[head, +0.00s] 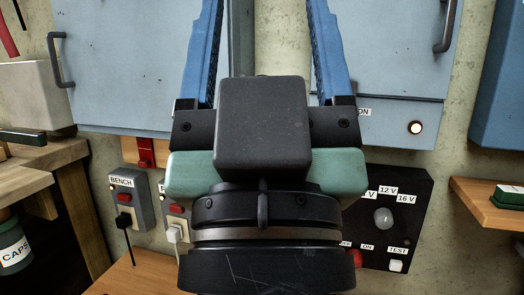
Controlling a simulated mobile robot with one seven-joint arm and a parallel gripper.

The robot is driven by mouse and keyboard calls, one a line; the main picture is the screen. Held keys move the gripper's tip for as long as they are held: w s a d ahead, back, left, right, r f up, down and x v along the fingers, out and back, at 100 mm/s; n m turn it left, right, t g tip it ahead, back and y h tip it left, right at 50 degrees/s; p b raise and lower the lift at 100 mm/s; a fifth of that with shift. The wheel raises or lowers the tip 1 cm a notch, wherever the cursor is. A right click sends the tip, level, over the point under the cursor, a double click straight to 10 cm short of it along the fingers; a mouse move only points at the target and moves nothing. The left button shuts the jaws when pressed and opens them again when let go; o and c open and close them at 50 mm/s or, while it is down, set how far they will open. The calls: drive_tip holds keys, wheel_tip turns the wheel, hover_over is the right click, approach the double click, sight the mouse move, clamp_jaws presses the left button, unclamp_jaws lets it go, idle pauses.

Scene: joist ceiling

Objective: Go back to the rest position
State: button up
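My gripper (263,25) fills the middle of the head view, with its dark wrist and pale green body below and two blue fingers reaching up. The fingers stand wide apart, and only wall and cabinet show between them. Their tips run out at the top edge of the picture. No held thing shows. The gripper is in front of the blue-grey cabinets and hides part of the wall behind it.
A blue-grey cabinet (385,55) hangs right of centre, another (120,70) left. A switch box labelled BENCH (128,197) and a black panel with a lamp (410,225) flank the wrist. A wooden shelf (485,207) juts in at right, and a wooden bench (35,165) stands left.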

wheel_tip(320, 180, up, 37)
drive_tip(key=p, duration=3.6)
drive_tip(key=shift+s+a+m, duration=0.15)
drive_tip(key=shift+s+m, duration=0.1)
drive_tip(key=shift+m, duration=0.05)
